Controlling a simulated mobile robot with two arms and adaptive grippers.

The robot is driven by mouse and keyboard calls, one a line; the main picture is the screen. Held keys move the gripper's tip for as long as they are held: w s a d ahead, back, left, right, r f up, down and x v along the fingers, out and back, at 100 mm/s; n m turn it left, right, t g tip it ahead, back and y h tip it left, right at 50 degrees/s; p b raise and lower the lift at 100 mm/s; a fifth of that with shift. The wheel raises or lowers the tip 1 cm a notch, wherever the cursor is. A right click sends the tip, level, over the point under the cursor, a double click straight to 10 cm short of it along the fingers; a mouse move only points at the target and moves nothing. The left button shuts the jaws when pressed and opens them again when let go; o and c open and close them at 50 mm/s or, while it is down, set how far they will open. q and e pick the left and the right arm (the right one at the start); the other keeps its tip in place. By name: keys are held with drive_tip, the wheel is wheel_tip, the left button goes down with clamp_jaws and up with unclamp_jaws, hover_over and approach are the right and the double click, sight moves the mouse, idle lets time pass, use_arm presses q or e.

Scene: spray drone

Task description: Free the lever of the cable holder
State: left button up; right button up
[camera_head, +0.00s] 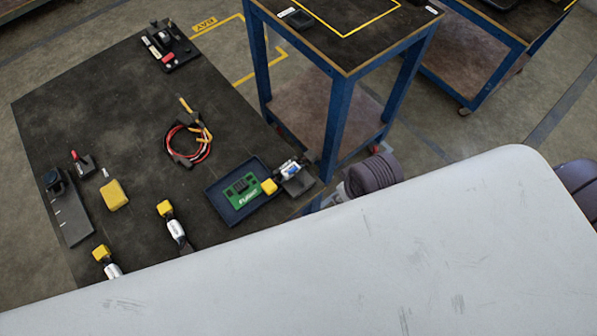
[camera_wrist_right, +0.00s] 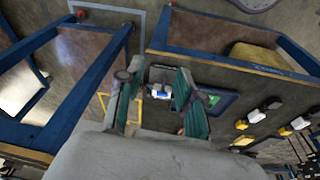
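A small dark holder with a white and blue part (camera_head: 290,170) stands at the right edge of the dark table, beside a blue tray. It is probably the cable holder; its lever is too small to make out. In the right wrist view the white and blue part (camera_wrist_right: 160,91) shows between the fingers of my right gripper (camera_wrist_right: 160,82). The green-padded fingers are apart, with no visible contact with the part. In the head view my right gripper is mostly hidden behind a large pale surface. My left gripper is not in view.
The blue tray (camera_head: 214,203) holds a green circuit board (camera_head: 242,190). A cable coil (camera_head: 188,140), a yellow block (camera_head: 114,195) and a black fixture (camera_head: 170,45) lie on the dark table (camera_head: 110,100). A blue-framed table (camera_head: 340,110) stands close behind the holder.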

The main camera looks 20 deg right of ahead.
drive_tip(key=w+a+f+n+g, duration=0.1)
drive_tip(key=w+f+g, duration=0.1)
drive_tip(key=w, duration=0.7)
drive_tip(key=n+g+y, duration=0.2)
approach(298, 177)
drive_tip(key=x, duration=0.9)
drive_tip(key=shift+f, duration=0.25)
clamp_jaws()
